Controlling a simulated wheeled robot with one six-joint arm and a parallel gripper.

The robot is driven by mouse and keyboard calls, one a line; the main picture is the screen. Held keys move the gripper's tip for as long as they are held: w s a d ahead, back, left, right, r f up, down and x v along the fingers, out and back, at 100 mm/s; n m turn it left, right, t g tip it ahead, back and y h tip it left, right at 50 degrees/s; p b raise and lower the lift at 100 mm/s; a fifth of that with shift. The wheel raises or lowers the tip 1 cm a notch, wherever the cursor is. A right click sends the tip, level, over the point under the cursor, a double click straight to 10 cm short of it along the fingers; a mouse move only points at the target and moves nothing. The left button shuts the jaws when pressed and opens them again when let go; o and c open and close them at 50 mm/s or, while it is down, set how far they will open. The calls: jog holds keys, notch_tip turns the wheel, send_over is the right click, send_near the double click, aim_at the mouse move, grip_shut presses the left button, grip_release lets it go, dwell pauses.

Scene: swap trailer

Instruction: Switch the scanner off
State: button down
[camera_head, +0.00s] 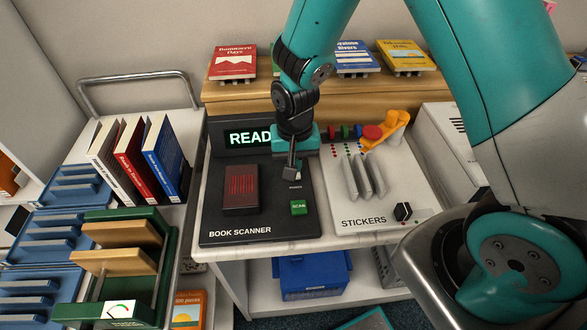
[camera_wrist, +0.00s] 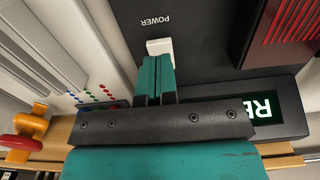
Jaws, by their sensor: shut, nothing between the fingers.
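The book scanner (camera_head: 262,221) is a black unit on the white counter, with a red-lit window (camera_head: 240,187) and a green SCAN button (camera_head: 298,207). Its display (camera_head: 247,137) is lit and reads "READ", the rest hidden behind my wrist; a lit part shows in the wrist view (camera_wrist: 266,105). The white power switch (camera_wrist: 160,46) lies beside the POWER label in the wrist view. My gripper (camera_wrist: 157,62) is shut and empty, with its teal fingertips right at the switch. I cannot tell whether they touch it. In the head view my gripper (camera_head: 291,172) is over the scanner's upper right.
The STICKERS unit (camera_head: 364,222) stands close on the right, with an orange lever (camera_head: 388,130) near its back. Books (camera_head: 235,62) stand on a wooden ledge behind. A cart with upright books (camera_head: 138,165) and racks (camera_head: 120,245) is at left. A blue bin (camera_head: 311,276) sits below.

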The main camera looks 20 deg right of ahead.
jog(key=shift+f+b, duration=0.8)
jog(key=shift+f, duration=0.4)
dwell(0.4)
jog(key=shift+r+p, duration=3.05)
jog(key=shift+r, duration=0.5)
jog(key=shift+r, duration=0.2)
jog(key=s+a+r+n+y, duration=0.2)
jog(key=s+r+n, duration=0.3)
jog(key=s+r, duration=0.4)
jog(key=s+a+r+n+y, duration=0.2)
jog(key=s+r+n, duration=0.3)
jog(key=s+r, duration=0.4)
notch_tip(320, 180, up, 5)
jog(key=shift+s+a+r+n, duration=0.2)
jog(key=shift+s+n, duration=0.1)
jog(key=shift+n, duration=0.1)
